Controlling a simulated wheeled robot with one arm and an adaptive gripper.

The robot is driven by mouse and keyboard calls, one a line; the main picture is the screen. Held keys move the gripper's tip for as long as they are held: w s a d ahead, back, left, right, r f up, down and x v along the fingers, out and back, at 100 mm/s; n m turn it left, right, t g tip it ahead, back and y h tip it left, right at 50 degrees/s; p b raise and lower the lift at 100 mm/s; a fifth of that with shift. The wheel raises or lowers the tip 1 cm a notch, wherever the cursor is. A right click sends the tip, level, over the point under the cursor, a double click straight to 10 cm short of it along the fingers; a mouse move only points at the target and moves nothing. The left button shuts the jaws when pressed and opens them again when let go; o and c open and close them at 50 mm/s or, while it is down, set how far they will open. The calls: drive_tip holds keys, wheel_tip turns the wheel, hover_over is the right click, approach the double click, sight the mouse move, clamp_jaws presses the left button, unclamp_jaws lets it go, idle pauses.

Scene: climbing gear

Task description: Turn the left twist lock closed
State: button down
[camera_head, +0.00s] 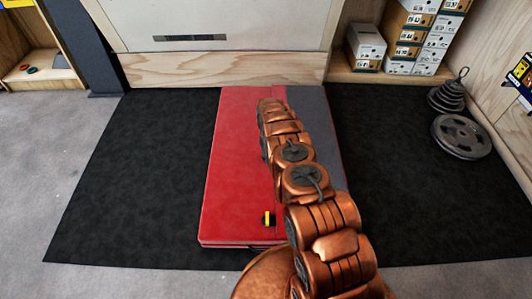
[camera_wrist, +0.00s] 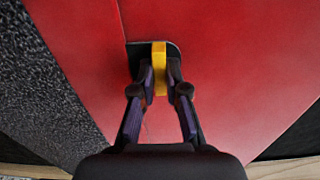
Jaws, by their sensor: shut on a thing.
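In the wrist view a yellow twist lock (camera_wrist: 159,57) stands on a small black plate in the red surface, close to a seam. Its yellow tab runs up and down the picture. My gripper (camera_wrist: 160,84) is shut on this tab, one finger on each side. In the head view my copper arm hides the gripper and this lock. A second yellow twist lock (camera_head: 267,218) shows uncovered near the front edge of the red and grey pad (camera_head: 235,150), just left of my arm. I cannot tell from the views which lock is the left one.
The pad lies on a black mat (camera_head: 130,170), with free room on both sides. Weight plates (camera_head: 461,136) lie at the right. Shoe boxes (camera_head: 410,35) stand on a shelf at the back right. A wooden-based wall panel (camera_head: 220,68) stands behind the pad.

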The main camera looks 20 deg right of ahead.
drive_tip(key=shift+w+a, duration=0.1)
drive_tip(key=c, duration=1.2)
unclamp_jaws()
drive_tip(key=shift+r, duration=6.1)
